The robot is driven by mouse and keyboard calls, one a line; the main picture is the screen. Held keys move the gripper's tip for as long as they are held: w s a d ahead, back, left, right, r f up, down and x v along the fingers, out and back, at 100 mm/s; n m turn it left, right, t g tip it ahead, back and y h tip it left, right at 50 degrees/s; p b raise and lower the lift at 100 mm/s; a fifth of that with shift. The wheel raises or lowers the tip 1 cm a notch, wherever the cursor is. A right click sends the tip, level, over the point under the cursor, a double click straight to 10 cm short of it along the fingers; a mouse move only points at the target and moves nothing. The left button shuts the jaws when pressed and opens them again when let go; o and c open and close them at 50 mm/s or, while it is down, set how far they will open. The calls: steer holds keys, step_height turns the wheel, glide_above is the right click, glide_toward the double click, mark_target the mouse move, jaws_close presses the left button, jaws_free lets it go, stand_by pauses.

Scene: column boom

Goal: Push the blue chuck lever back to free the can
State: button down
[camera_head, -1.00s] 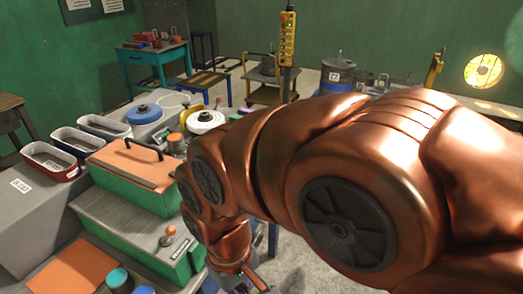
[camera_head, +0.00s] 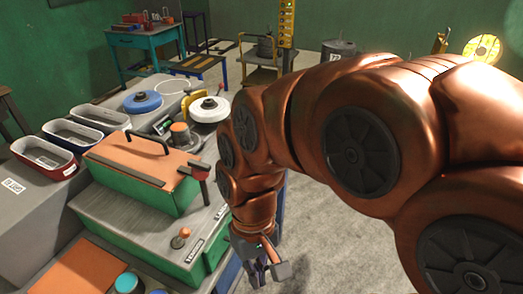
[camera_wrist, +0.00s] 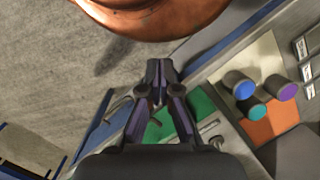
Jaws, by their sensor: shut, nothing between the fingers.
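My gripper (camera_head: 262,274) hangs low at the right of the green machine (camera_head: 130,195), apart from it. In the wrist view my gripper (camera_wrist: 160,72) has its fingers together and empty. I cannot pick out a blue chuck lever for certain. A blue disc with a dark hub (camera_head: 142,102) lies on the grey bench behind the machine. An orange-topped cylinder (camera_head: 180,133), which may be the can, stands behind the machine's orange cover. A short lever with an orange knob (camera_head: 181,237) sits on the machine's lower front top.
Teal-topped (camera_head: 127,283) and blue-topped (camera_wrist: 238,85) cylinders stand at the near end. Three oblong tins (camera_head: 45,158) line the left bench. A white disc (camera_head: 209,109) sits behind the machine. Bare floor (camera_head: 340,235) lies to the right.

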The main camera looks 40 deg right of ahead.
steer(key=w+a+f+m+y+b, duration=0.3)
steer(key=w+m+y+b, duration=0.2)
steer(key=w+m+y, duration=0.35)
steer(key=w+d+m+t+y+b, duration=0.1)
steer(key=w+d, duration=0.1)
steer(key=w, duration=0.1)
steer(key=w+d+m+t+y+b, duration=0.1)
steer(key=w+d+m+y, duration=0.1)
steer(key=w, duration=0.1)
steer(key=w+d+m+t+y+b, duration=0.1)
steer(key=w+d, duration=0.1)
steer(key=w, duration=0.1)
steer(key=shift+d+r+m+t+y, duration=0.1)
steer(key=shift+r+m+t+y, duration=0.15)
steer(key=shift+r+m+t, duration=0.1)
steer(key=w+d+f+m+t+b, duration=0.1)
steer(key=d+m+t, duration=0.5)
steer(key=d, duration=0.8)
steer(key=w+d+f+m+t+b, duration=0.1)
steer(key=d+m+t+b, duration=0.3)
steer(key=d, duration=1.1)
steer(key=f+m+t, duration=0.1)
steer(key=m+t, duration=0.1)
steer(key=t, duration=0.2)
steer(key=shift+w, duration=0.2)
steer(key=shift+t, duration=0.25)
steer(key=p+x, duration=0.1)
steer(key=x, duration=1.3)
